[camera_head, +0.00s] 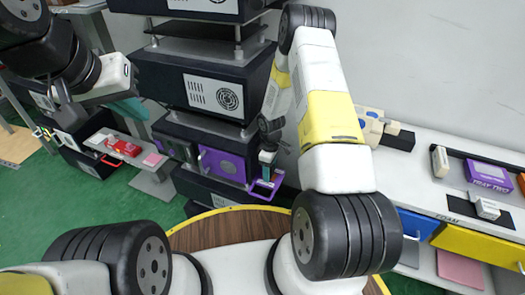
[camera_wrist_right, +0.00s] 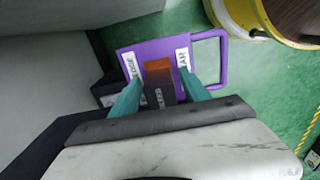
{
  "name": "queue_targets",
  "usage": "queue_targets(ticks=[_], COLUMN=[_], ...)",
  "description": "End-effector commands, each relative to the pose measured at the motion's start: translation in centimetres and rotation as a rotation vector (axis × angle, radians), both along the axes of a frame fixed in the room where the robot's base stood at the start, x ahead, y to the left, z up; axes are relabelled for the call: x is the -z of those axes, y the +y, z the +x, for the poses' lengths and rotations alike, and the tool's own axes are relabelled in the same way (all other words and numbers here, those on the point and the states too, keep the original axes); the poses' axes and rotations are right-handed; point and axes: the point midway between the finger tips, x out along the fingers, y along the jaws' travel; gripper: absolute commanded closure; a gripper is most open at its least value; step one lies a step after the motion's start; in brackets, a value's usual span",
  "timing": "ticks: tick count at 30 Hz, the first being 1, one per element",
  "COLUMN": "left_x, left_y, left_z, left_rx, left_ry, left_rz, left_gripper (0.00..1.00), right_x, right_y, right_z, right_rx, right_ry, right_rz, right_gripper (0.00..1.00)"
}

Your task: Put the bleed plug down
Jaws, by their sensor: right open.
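The bleed plug (camera_wrist_right: 158,82), a dark block with an orange end, stands over a purple tray (camera_wrist_right: 215,62) in the right wrist view. It is between the two teal fingers of my right gripper (camera_wrist_right: 162,95), with a gap on each side. My right gripper is open. I cannot tell whether the plug rests on the tray. In the head view my right gripper (camera_head: 266,166) is just above the small purple tray (camera_head: 267,188), and the plug is hard to make out.
A dark rack (camera_head: 208,90) with a purple panel (camera_head: 222,164) stands behind. A white bench (camera_head: 425,185) at the right holds a purple tray box (camera_head: 488,176) and small blocks. A red item (camera_head: 125,148) lies at the left. A round wooden top (camera_head: 225,228) is in front.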

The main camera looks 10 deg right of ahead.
Motion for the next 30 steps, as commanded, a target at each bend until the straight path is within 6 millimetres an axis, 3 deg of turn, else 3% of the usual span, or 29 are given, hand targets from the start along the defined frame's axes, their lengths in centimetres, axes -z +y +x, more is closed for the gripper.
queue_targets(ticks=[5,8,18,28,30], left_x=[0.0,0.0,0.0,0.0,0.0], left_y=[0.0,0.0,0.0,0.0,0.0], left_z=[0.0,0.0,0.0,0.0,0.0], left_rx=[0.0,0.0,0.0,0.0,0.0], left_ry=[0.0,0.0,0.0,0.0,0.0], left_rz=[0.0,0.0,0.0,0.0,0.0], left_gripper=[1.0,1.0,1.0,1.0,1.0], right_x=[-0.5,-1.9,-9.0,-13.0,-14.6], right_y=[0.0,0.0,0.0,-0.1,-0.1], right_z=[0.1,0.1,0.1,0.1,0.1], right_rx=[0.0,0.001,0.001,0.009,0.031], right_ry=[-0.001,-0.003,-0.004,-0.008,-0.022], right_rz=[0.0,0.001,0.001,-0.001,-0.002], right_gripper=[0.46,0.46,0.46,0.46,0.46])
